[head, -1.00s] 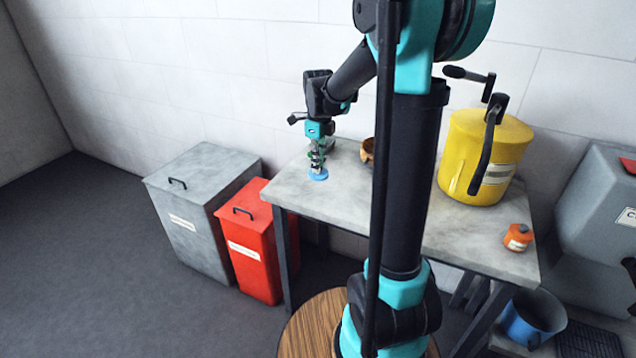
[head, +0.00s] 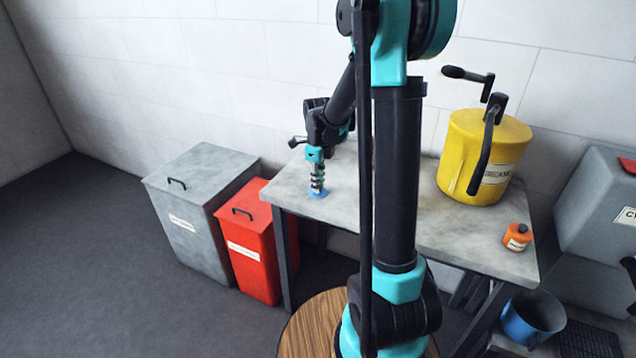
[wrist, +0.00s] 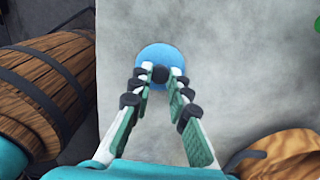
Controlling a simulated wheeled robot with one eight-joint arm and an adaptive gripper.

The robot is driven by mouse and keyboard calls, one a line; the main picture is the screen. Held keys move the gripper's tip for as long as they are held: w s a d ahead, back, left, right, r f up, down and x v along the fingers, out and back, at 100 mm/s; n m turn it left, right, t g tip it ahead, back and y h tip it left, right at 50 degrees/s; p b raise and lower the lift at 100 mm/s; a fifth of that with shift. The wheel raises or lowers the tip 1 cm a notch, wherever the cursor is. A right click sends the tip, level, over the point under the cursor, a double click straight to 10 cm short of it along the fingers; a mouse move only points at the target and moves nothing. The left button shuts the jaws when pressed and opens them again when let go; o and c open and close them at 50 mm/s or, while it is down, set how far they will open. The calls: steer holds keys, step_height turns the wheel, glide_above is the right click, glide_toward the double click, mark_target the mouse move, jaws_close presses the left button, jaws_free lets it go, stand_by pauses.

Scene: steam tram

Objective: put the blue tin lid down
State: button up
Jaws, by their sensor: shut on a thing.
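The blue tin lid (wrist: 158,55) is a round blue disc with a dark knob, seen over the grey worktop in the wrist view. My gripper (wrist: 159,74) is shut on the knob, a fingertip on each side. In the head view, the lid (head: 317,194) shows under my gripper (head: 317,188) at the left part of the grey worktop (head: 345,205). The lid looks flat and at or very near the surface; I cannot tell if it touches.
A yellow container with a crank (head: 485,155) and a small orange tin (head: 517,237) stand to the right on the worktop. Grey (head: 195,215) and red (head: 250,245) bins stand left of it. A barrel (wrist: 50,90) lies left in the wrist view. Worktop around the lid is clear.

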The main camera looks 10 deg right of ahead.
steer(key=o, duration=0.8)
steer(key=shift+o, duration=0.2)
steer(key=shift+r, duration=0.1)
step_height(320, 180, up, 12)
steer(key=s+d+f+n, duration=0.1)
steer(key=s+f+n, duration=0.1)
steer(key=s+n, duration=0.1)
steer(key=s+f+n+t, duration=0.1)
steer(key=s+f+n, duration=0.1)
steer(key=s+n, duration=0.2)
steer(key=s+d+f+n+t, duration=0.1)
steer(key=s+f+n, duration=0.1)
steer(key=s+n, duration=0.2)
steer(key=shift+d+f+n, duration=0.2)
steer(key=shift+d+n, duration=0.1)
steer(key=shift+n, duration=0.5)
steer(key=s+d+f+n+t, duration=0.1)
steer(key=s+f+n+t, duration=0.1)
steer(key=s+f+n, duration=0.5)
steer(key=s+n, duration=0.4)
steer(key=n, duration=0.1)
steer(key=shift+d+n, duration=0.25)
steer(key=shift+n, duration=0.05)
